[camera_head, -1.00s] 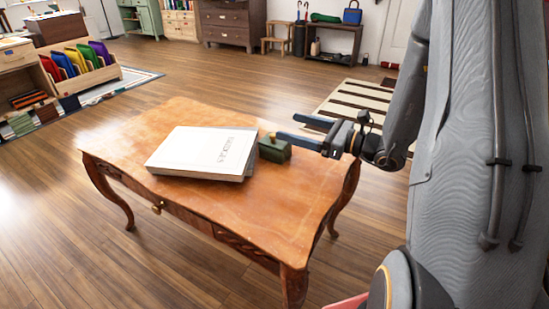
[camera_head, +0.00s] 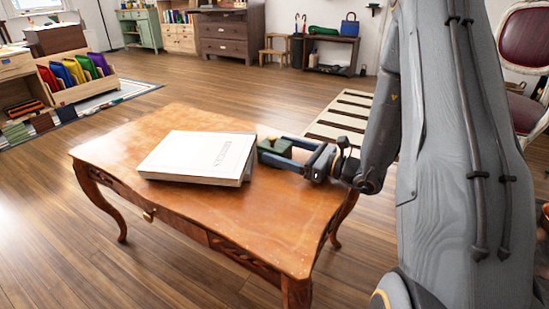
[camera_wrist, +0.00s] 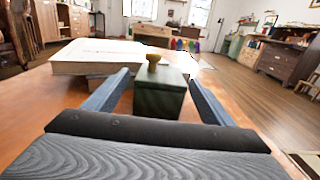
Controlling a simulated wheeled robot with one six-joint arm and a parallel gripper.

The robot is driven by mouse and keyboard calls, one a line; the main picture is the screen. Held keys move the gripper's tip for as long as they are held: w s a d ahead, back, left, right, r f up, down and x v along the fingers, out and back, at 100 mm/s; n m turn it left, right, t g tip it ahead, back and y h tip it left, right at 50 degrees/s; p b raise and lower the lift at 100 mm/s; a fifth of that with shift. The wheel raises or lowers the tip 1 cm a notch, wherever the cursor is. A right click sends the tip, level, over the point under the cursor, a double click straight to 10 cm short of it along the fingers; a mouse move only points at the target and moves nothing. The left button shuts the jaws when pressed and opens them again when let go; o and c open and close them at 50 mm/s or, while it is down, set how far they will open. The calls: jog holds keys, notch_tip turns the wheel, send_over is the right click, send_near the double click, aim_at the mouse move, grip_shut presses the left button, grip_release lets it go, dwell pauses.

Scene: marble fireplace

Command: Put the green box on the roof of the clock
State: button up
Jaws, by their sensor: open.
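The green box (camera_head: 279,146) is small and dark green with a yellowish knob on top. It sits upright on the wooden table (camera_head: 262,230), just right of the white book. My gripper (camera_head: 274,149) is open and low over the table, with one finger on each side of the box. In the wrist view, the box (camera_wrist: 158,98) stands between the two blue fingers, with visible space on both sides. The box's lower far sides are partly hidden. I do not see the clock in either view.
A thick white book (camera_head: 198,157) lies beside the box; it also shows in the wrist view (camera_wrist: 97,57). The table's front half is clear. A red upholstered chair (camera_head: 525,45) stands at the right. Shelves and a dresser (camera_head: 229,36) line the back.

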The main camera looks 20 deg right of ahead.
jog(key=shift+b+x, duration=0.3)
jog(key=shift+x, duration=0.95)
jog(key=c, duration=1.5)
